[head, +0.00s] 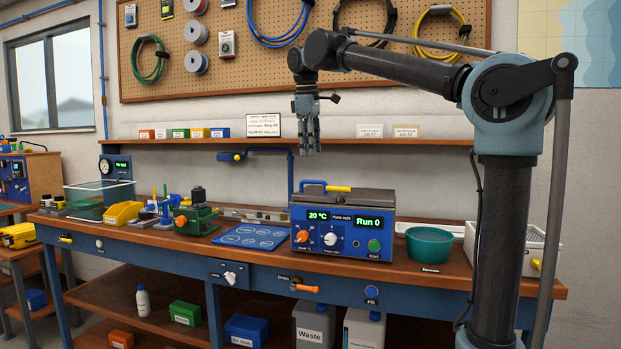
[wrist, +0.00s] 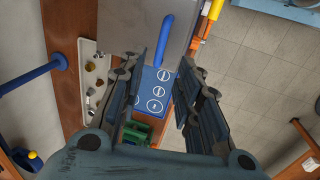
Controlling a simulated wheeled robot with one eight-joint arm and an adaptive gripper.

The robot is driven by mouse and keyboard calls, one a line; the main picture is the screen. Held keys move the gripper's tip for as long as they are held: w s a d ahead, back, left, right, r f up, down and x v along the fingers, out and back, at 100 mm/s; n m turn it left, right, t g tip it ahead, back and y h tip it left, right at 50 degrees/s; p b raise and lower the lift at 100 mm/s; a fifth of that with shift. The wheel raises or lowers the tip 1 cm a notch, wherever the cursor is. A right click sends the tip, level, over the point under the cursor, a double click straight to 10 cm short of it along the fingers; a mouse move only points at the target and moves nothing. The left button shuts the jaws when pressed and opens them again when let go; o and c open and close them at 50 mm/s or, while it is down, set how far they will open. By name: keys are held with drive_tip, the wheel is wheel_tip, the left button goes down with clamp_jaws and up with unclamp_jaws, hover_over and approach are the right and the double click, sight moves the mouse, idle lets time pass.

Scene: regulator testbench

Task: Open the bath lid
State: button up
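The bath is a blue unit (head: 342,230) on the bench, with a 20 °C display, a Run 0 display and knobs on its front. Its grey metal lid (head: 362,197) lies flat and closed on top. A blue handle bar (head: 314,182) with a yellow end shows at the lid's left. My gripper (head: 307,150) hangs fingers-down above the bath, clear of it. In the wrist view the lid (wrist: 120,28) and blue handle (wrist: 167,42) lie beyond the fingertips. My gripper (wrist: 160,72) is open and empty there, its fingers apart.
A blue mat with marked circles (head: 250,236) and a green device (head: 197,219) lie left of the bath. A teal bowl (head: 429,245) and white tray (head: 535,248) stand right. A blue pipe arm (head: 270,153) and shelf (head: 390,142) are behind. Free room is above the lid.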

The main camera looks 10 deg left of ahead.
drive_tip(key=f, duration=0.3)
drive_tip(key=w+f, duration=0.1)
drive_tip(key=f, duration=0.2)
drive_tip(key=w+f, duration=0.1)
drive_tip(key=f, duration=0.2)
drive_tip(key=shift+d+f, duration=0.1)
drive_tip(key=shift+f, duration=0.15)
